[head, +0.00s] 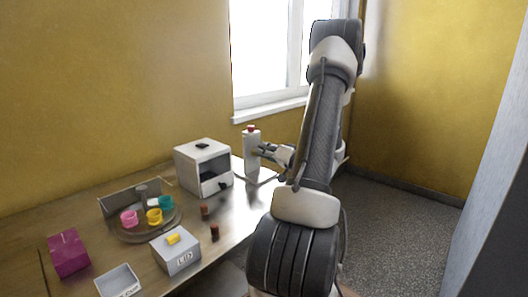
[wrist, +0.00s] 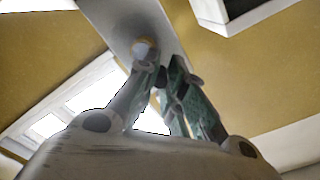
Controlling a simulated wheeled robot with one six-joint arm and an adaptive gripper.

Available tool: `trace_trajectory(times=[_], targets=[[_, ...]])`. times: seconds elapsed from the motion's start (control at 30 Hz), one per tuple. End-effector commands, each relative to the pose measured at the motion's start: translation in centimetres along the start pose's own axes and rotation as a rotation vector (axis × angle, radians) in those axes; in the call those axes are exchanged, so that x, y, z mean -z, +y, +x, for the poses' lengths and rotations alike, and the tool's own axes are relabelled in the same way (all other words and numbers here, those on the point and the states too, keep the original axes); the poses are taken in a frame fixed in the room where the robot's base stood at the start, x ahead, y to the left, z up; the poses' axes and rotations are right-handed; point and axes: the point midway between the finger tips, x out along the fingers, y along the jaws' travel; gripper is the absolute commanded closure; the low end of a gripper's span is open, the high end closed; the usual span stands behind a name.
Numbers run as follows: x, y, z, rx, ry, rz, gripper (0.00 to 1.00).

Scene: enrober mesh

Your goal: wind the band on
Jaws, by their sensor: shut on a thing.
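A white upright post (head: 251,158) with a red top stands at the table's far right corner, beside a white box-shaped machine (head: 203,165) with a dark opening and a dark knob. My gripper (head: 262,150) reaches the post from the right. In the wrist view the green-grey fingers of my gripper (wrist: 162,76) are close together at a pale round knob (wrist: 145,48) on the post's grey face (wrist: 125,22). The gripper is shut on this knob; the fingers partly hide the grip. I cannot make out the band itself.
A round tray (head: 128,238) holds pink, yellow and teal cups. A grey box (head: 178,258) marked LID carries a yellow piece. A magenta box (head: 68,252), a white-rimmed tray (head: 118,282) and two brown pieces (head: 205,211) also lie on the table. The window is behind.

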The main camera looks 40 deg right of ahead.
Motion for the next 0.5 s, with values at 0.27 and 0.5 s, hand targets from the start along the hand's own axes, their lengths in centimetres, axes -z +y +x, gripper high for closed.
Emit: trace_trajectory(times=[0.27, 0.5], targets=[[0.43, 0.27, -0.02, -0.001, 0.001, 0.157, 1.0], [0.9, 0.72, -0.02, -0.001, 0.0, 0.377, 1.0]])
